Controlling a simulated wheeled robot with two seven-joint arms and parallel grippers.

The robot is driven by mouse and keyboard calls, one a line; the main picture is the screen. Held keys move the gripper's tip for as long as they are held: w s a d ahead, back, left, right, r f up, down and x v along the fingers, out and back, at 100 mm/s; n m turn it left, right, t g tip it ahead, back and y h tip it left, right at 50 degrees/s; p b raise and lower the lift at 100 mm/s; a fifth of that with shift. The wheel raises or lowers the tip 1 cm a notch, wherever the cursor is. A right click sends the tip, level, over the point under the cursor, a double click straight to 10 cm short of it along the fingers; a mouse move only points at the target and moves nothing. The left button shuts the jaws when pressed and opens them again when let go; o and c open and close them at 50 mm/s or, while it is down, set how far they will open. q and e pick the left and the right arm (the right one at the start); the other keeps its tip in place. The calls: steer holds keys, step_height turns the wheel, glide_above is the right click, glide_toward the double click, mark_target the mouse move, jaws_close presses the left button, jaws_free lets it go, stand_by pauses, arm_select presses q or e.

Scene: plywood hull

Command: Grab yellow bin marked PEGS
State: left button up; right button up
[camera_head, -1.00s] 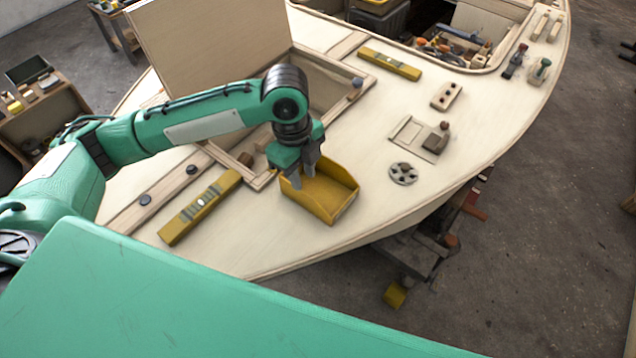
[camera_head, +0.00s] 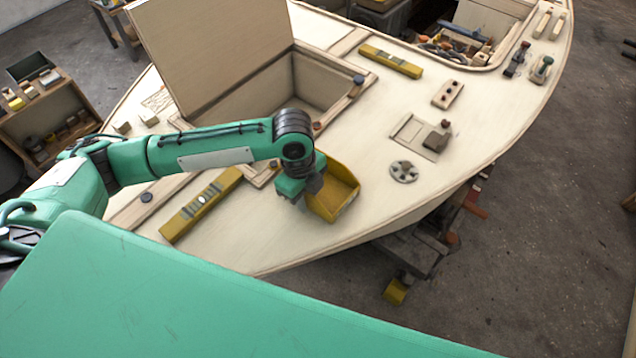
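The yellow bin (camera_head: 342,199) is an open-topped tray on the pale plywood deck, right of my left gripper. No PEGS marking is readable on it from here. My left gripper (camera_head: 309,198) points down at the bin's left side, and its wrist and fingers cover that side. One finger overlaps the bin's left edge in the picture. I cannot tell whether the fingers are closed on the wall or only beside it. My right gripper is out of view.
A raised hatch lid (camera_head: 212,50) stands behind the arm beside an open hatch. A yellow spirit level (camera_head: 200,205) lies left of the bin; another (camera_head: 390,61) lies farther back. A round metal fitting (camera_head: 404,171) sits right of the bin. The deck's near edge is close.

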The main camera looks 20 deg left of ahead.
arm_select(q)
jaws_close()
steer(key=shift+r, duration=0.1)
